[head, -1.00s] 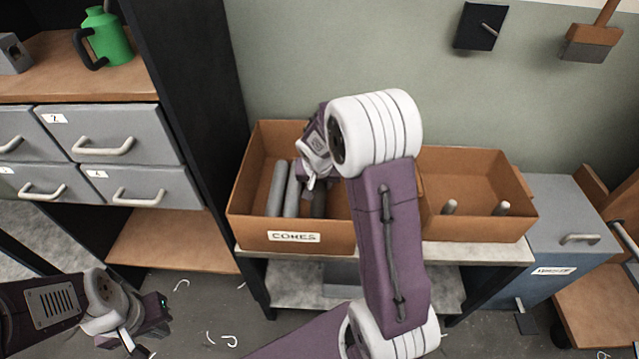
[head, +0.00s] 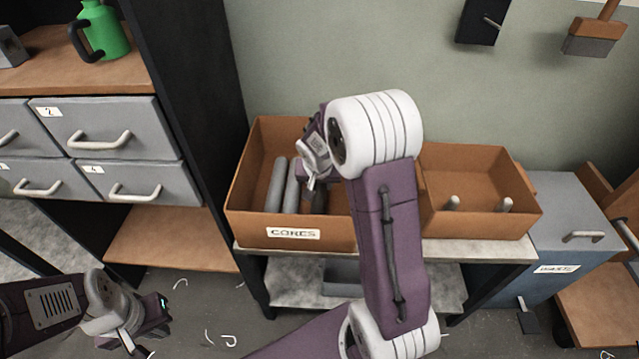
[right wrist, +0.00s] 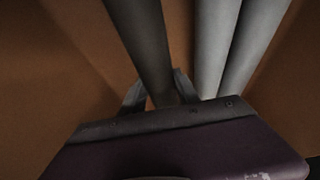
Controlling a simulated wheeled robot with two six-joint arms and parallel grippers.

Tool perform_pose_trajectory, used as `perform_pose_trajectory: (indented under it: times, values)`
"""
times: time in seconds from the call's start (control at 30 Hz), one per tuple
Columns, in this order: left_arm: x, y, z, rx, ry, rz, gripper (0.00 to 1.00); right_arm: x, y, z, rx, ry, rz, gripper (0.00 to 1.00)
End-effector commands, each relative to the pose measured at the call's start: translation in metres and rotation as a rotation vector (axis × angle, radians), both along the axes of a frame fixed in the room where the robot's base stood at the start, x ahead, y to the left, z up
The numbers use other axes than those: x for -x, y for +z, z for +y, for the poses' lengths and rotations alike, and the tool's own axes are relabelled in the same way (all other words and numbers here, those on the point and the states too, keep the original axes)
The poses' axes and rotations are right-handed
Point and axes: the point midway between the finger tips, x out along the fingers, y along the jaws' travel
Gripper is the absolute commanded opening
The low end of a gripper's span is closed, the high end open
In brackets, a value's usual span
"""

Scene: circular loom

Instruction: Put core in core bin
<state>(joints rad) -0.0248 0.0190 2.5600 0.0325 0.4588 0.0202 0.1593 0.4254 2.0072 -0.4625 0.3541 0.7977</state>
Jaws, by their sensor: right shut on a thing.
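The core bin (head: 247,226) is a brown open box with a CORES label, at the middle of the head view. Two grey cores (head: 277,186) lie side by side in its left part; they also show in the right wrist view (right wrist: 215,45). My right gripper (head: 311,184) is down inside the bin, just right of these cores. In the right wrist view it (right wrist: 160,95) is shut on a darker core (right wrist: 143,45), beside the pale ones. Most of this core is hidden in the head view. My left gripper (head: 132,341) hangs low at left, away from the bin; its jaw opening is unclear.
A second brown box (head: 485,224) with two short pegs stands to the right on the same shelf (head: 500,252). A grey-blue WASTE bin (head: 575,250) is beyond it. Drawers (head: 105,130) and a dark post (head: 190,100) stand at left.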

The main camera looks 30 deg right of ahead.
Motion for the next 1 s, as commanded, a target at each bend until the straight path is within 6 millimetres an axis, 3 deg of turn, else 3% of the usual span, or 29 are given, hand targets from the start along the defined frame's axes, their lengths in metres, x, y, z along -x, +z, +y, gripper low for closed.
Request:
perform_pose_trajectory:
  times: [0.5, 0.53, 0.6, 0.87, 1.0]
  values:
    - [0.000, -0.007, 0.000, 0.000, 0.000, 0.000, 0.00, 0.000, -0.006, 0.000, 0.001, 0.000, -0.001, 0.00]
    - [0.000, -0.007, 0.000, 0.000, 0.000, 0.000, 0.00, 0.000, -0.006, 0.000, 0.001, 0.000, -0.001, 0.45]
    - [0.000, -0.007, 0.000, 0.000, 0.000, 0.000, 0.00, 0.000, -0.006, 0.000, 0.001, 0.000, -0.001, 0.63]
    - [0.000, -0.007, 0.000, 0.000, 0.000, 0.000, 0.00, 0.000, -0.007, 0.000, 0.000, 0.000, 0.000, 0.63]
    - [0.000, 0.000, 0.000, 0.000, 0.000, 0.000, 0.00, 0.003, 0.007, 0.002, 0.000, 0.000, -0.002, 0.63]
